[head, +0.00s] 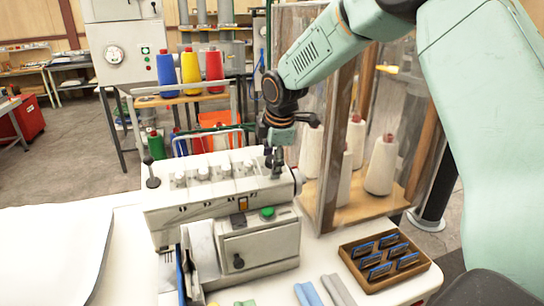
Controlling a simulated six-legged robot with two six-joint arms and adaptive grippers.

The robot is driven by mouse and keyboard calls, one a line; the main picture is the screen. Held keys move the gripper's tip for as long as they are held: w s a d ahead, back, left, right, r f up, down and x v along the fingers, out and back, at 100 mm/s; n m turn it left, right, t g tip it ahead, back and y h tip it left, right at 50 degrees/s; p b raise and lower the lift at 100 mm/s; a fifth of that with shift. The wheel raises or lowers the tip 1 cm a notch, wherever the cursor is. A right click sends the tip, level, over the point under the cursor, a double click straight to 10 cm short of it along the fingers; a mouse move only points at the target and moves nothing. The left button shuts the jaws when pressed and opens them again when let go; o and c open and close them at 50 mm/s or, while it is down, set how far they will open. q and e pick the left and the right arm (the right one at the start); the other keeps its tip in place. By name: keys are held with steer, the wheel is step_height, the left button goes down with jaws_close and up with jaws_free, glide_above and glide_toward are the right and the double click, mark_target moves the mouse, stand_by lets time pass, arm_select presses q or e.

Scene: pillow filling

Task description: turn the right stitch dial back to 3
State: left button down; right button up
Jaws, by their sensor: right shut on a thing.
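The white sewing machine (205,213) stands on the white table, with a row of small pale stitch dials (202,174) along its top. My right gripper (275,168) comes down from above onto the right end of the machine's top. It is shut at the right end of this row, on what appears to be the right stitch dial, which the fingers mostly hide. The dial's number cannot be read. My left gripper is not in view.
A wooden tray (386,283) of small dark blue-edged pieces lies at right front. A clear-panelled cabinet (325,130) with white thread cones (381,165) stands close to the machine's right. White fabric (55,250) covers the table's left. Coloured spools (190,72) stand behind.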

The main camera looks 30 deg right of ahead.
steer(key=shift+s+n+p, duration=0.1)
steer(key=shift+n+p, duration=1.1)
steer(key=shift+p, duration=0.35)
steer(key=c, duration=0.3)
steer(key=o, duration=0.4)
steer(key=shift+f, duration=0.1)
steer(key=o, duration=0.5)
steer(key=shift+w+d+f, duration=0.25)
steer(key=shift+w+f, duration=0.05)
steer(key=shift+w, duration=0.1)
steer(key=o, duration=0.4)
steer(key=shift+d, duration=0.1)
steer(key=shift+s+r, duration=0.1)
steer(key=shift+r, duration=0.05)
steer(key=shift+r, duration=0.1)
